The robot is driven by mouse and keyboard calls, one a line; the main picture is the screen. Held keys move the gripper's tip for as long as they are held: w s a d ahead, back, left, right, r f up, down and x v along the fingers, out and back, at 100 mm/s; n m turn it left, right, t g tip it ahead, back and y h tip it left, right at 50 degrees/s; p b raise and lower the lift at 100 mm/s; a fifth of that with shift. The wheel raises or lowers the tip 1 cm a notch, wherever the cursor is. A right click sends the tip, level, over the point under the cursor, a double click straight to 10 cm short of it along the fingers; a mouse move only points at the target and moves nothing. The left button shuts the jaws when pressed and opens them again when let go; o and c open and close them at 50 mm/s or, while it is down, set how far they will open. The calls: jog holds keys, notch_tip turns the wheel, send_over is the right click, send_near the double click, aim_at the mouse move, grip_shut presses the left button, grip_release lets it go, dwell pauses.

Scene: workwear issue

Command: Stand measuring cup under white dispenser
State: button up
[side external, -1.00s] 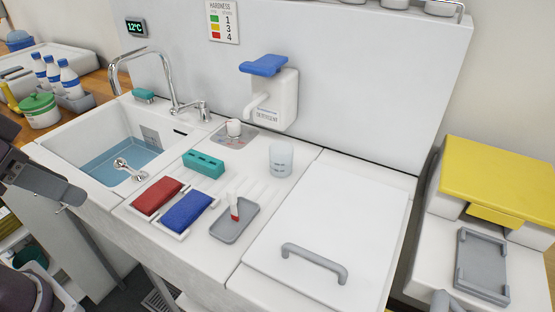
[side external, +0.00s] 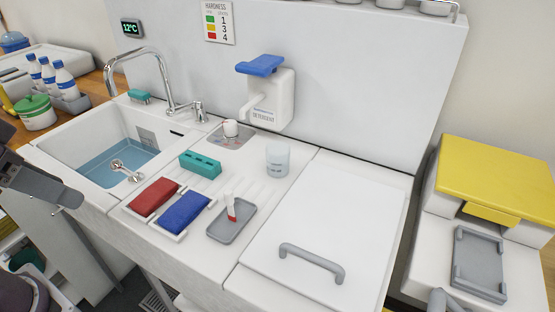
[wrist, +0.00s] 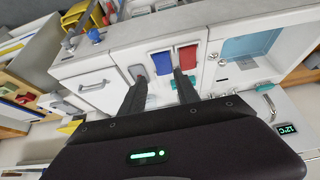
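The measuring cup (side external: 278,161), a translucent cup with faint marks, stands upright on the counter in the side view. The white dispenser (side external: 271,98), with a blue top lever and a detergent label, hangs on the back panel behind it and to its left. The cup stands apart from the grey plate (side external: 238,142) below the spout. My gripper's two dark fingers (wrist: 160,94) are apart with nothing seen between them in the wrist view. A dark part of my arm shows at the left edge of the side view, far from the cup. I cannot make out cup or dispenser in the wrist view.
A small white round piece (side external: 231,128) sits on the grey plate. A teal block (side external: 201,164), red pad (side external: 153,198), blue pad (side external: 185,211) and grey tray (side external: 231,225) lie in front. The sink (side external: 68,150) is left; a handled white lid (side external: 320,230) is right.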

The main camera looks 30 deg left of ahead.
jog(key=o, duration=0.8)
